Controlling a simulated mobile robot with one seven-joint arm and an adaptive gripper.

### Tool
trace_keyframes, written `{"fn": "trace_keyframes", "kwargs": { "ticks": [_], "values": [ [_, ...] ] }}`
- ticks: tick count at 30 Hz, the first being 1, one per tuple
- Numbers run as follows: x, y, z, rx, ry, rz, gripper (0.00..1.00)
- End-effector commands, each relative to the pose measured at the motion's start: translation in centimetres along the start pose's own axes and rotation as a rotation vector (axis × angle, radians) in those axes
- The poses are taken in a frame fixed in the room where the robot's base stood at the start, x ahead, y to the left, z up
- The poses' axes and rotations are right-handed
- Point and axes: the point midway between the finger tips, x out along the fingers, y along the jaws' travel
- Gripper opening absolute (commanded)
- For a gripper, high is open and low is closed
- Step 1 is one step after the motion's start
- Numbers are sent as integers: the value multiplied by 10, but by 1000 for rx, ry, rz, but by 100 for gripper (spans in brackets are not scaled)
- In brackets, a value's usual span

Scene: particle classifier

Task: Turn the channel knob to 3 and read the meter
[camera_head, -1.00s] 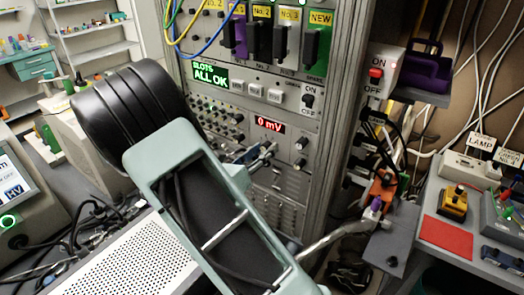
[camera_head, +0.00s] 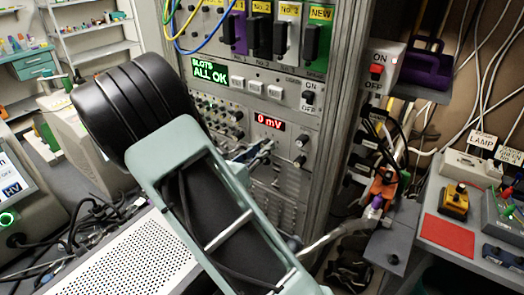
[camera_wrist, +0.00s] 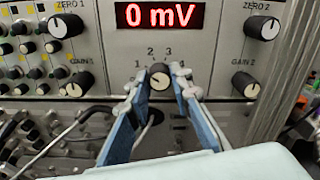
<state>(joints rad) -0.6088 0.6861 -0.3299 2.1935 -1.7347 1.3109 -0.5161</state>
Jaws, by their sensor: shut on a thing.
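The meter (camera_head: 269,122) on the rack panel reads 0 mV in red. The same meter (camera_wrist: 158,15) shows large at the top of the wrist view. Below it is the black channel knob (camera_wrist: 159,76), with the numbers 1 to 4 printed around it. I cannot tell for sure which number its pointer marks. My gripper (camera_wrist: 159,90) has its two blue fingers on either side of the knob and is shut on it. In the head view my gripper (camera_head: 256,150) is at the panel just below the meter, and it hides the knob there.
The ZERO 2 knob (camera_wrist: 262,27) and GAIN 2 knob (camera_wrist: 246,84) are to the right of the channel knob. The GAIN 1 knob (camera_wrist: 80,84) and rows of small knobs are to the left. A green display (camera_head: 210,72) reads ALL OK.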

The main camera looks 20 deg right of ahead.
Motion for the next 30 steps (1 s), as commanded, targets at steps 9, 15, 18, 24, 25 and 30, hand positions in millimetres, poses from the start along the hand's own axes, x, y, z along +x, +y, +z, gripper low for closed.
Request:
{"fn": "trace_keyframes", "kwargs": {
  "ticks": [9, 15, 18, 24, 25, 30],
  "values": [
    [0, 2, -4, 277, 2, 1, 0],
    [0, 2, -5, 468, 4, 2, 0],
    [0, 2, -5, 563, 4, 2, 0],
    [0, 2, -5, 754, 5, 2, 0],
    [0, 2, -5, 783, 5, 3, 0],
    [0, 3, -6, 945, 7, 4, 0]
  ]
}}
